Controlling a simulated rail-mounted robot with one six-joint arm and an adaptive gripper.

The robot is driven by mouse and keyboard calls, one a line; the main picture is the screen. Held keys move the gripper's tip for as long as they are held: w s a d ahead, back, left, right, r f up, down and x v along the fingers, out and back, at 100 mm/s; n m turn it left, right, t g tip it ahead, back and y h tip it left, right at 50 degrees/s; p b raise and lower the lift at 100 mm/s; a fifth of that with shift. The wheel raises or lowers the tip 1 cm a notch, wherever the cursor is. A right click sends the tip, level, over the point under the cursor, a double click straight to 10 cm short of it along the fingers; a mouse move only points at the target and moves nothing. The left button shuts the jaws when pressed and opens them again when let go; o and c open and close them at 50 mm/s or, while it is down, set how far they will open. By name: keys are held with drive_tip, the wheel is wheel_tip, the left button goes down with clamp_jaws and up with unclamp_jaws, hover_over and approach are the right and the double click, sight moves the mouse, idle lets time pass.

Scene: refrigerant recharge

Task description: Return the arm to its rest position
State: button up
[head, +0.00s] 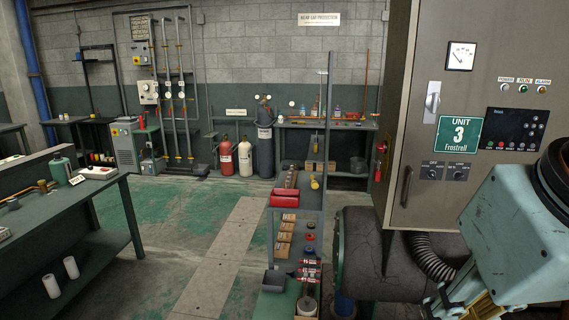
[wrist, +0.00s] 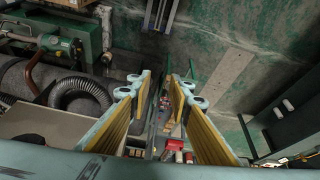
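My gripper (wrist: 161,88) shows in the wrist view with its two yellow-padded fingers apart. Nothing is between the fingers; the floor and a narrow shelf with small items lie well below the gap. In the head view, my pale teal arm is at the lower right, in front of the Unit 3 cabinet (head: 419,105). Part of my gripper (head: 455,303) shows at the bottom edge there, and its tips are cut off or hidden.
A ribbed black hose (wrist: 80,95) and dark pipework lie left of my gripper in the wrist view. A narrow shelf (head: 270,232) with red trays and boxes stands left of the cabinet. A workbench (head: 100,190) is at the left. The floor (head: 160,225) between is clear.

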drive_tip(key=shift+s+a+f+g, duration=0.1)
drive_tip(key=shift+s+a, duration=0.05)
drive_tip(key=shift+s, duration=0.4)
drive_tip(key=shift+s+a+f+g, duration=0.1)
drive_tip(key=shift+s+a+f, duration=0.1)
drive_tip(key=shift+s, duration=0.35)
drive_tip(key=shift+s+a+f+g, duration=0.1)
drive_tip(key=shift+s+a, duration=0.05)
drive_tip(key=shift+s, duration=0.4)
